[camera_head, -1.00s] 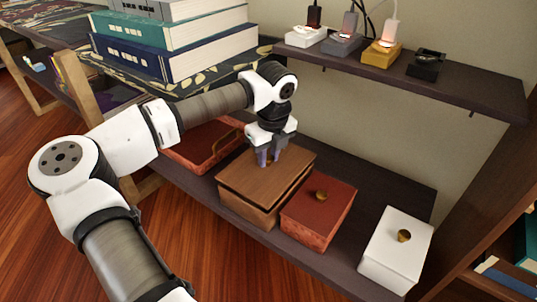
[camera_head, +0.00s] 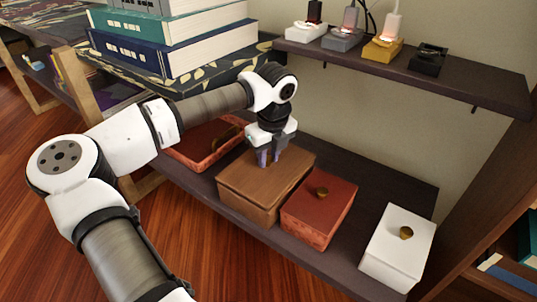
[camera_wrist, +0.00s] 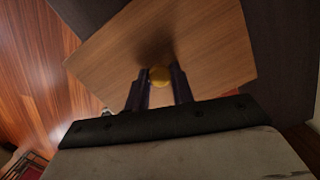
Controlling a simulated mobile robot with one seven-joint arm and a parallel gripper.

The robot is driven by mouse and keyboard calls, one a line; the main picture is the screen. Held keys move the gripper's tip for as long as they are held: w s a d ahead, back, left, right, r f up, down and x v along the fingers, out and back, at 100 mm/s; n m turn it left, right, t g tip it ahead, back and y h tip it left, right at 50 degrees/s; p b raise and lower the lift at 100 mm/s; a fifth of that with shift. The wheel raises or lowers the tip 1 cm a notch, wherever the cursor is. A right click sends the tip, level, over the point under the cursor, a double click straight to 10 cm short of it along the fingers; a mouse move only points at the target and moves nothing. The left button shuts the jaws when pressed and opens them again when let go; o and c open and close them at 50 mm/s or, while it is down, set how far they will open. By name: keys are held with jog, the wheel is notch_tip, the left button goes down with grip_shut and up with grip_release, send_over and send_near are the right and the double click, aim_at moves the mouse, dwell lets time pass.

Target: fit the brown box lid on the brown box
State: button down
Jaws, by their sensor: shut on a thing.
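The brown box (camera_head: 247,202) stands on the lower shelf, between a red tray-like box and a red lidded box. The brown box lid (camera_head: 250,178) lies over its top and looks level, with no clear gap between lid and box in the head view. My gripper (camera_head: 268,160) points down at the lid and is shut on its knob. In the wrist view the round gold knob (camera_wrist: 159,76) sits between the fingertips (camera_wrist: 160,86), with the wooden lid top (camera_wrist: 200,45) around it. The box is hidden under the lid there.
An open red box (camera_head: 205,150) is at left, partly behind my arm. A red lidded box (camera_head: 318,215) is close on the right, then a white lidded box (camera_head: 398,255). An upper shelf (camera_head: 470,85) with chargers hangs above at the back.

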aim_at(272, 170)
jog(key=shift+f, duration=0.35)
jog(key=c, duration=1.1)
grip_release()
jog(key=r+p, duration=0.1)
jog(key=r, duration=0.3)
jog(key=s+r+p, duration=0.1)
jog(key=r, duration=0.4)
jog(key=d+r+p, duration=0.1)
jog(key=r+p, duration=0.1)
jog(key=r, duration=0.2)
jog(key=shift+s+r, duration=0.2)
jog(key=shift+r, duration=0.15)
